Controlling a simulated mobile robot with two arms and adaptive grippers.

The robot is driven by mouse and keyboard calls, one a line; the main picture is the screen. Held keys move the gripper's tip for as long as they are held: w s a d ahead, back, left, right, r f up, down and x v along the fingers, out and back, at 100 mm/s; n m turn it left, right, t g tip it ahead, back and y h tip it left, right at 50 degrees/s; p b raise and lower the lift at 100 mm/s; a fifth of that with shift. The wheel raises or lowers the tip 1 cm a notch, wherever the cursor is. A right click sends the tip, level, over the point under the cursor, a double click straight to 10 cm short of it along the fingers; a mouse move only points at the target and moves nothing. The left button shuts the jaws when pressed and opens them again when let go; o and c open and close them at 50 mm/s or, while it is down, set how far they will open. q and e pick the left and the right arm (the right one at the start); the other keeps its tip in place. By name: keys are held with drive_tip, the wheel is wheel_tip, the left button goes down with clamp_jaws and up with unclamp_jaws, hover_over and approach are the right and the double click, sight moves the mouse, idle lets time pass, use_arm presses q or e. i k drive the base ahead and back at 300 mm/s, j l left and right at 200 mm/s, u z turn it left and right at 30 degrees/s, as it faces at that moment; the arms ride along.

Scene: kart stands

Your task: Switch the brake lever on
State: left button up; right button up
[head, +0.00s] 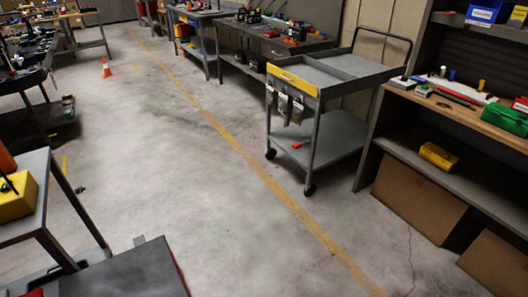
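I cannot make out for certain which thing is the brake lever. A yellow box (14,199) with a thin dark stick, which could be a lever, stands on a grey stand (38,222) at the left edge. The box is cut off by the picture's edge, so its full shape and the lever's state cannot be told. Neither of my grippers shows in the head view.
A grey wheeled cart (345,66) stands right of centre, beside a wooden-topped workbench (470,116). An orange cone (106,69) stands far left. The concrete floor along the yellow line (262,180) is open. Several tool-covered benches line the back.

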sight(296, 146)
drive_tip(key=i+l, duration=0.1)
drive_tip(key=l, duration=0.3)
drive_tip(key=i+l, duration=0.1)
drive_tip(key=l, duration=0.25)
drive_tip(key=i+l, duration=0.1)
drive_tip(key=l, duration=0.3)
drive_tip(key=i+u, duration=0.2)
drive_tip(key=i, duration=0.8)
drive_tip(key=i+l+u, duration=0.15)
drive_tip(key=i, duration=0.85)
